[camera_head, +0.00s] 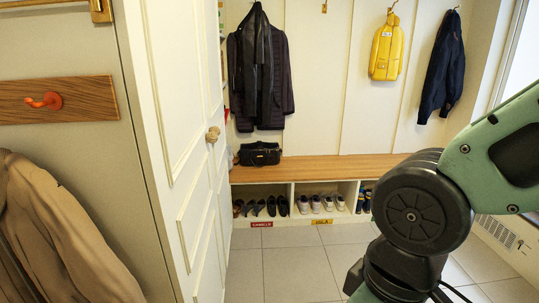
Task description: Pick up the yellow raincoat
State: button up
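A yellow item (387,48) hangs from a brass hook on the white back wall, right of centre. It looks more like a small backpack, with a front pocket and a loop at the top, than a raincoat. I see no other yellow garment. My arm fills the lower right, in green and black. My gripper is out of the frame, so its opening and contents are hidden.
A dark coat (260,70) and a navy jacket (441,70) hang on either side. Below is a wooden bench (316,167) with a black bag (259,153) and shoe cubbies. A white door (180,150) stands at left. Grey floor (295,272) is clear ahead.

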aim_at(389, 42)
jog(key=i+l, duration=1.2)
jog(key=i, duration=0.35)
jog(key=i+l, duration=0.15)
jog(key=i, duration=0.3)
jog(key=i+l, duration=0.15)
jog(key=i, duration=0.35)
jog(key=i+l, duration=0.2)
jog(key=i, duration=0.25)
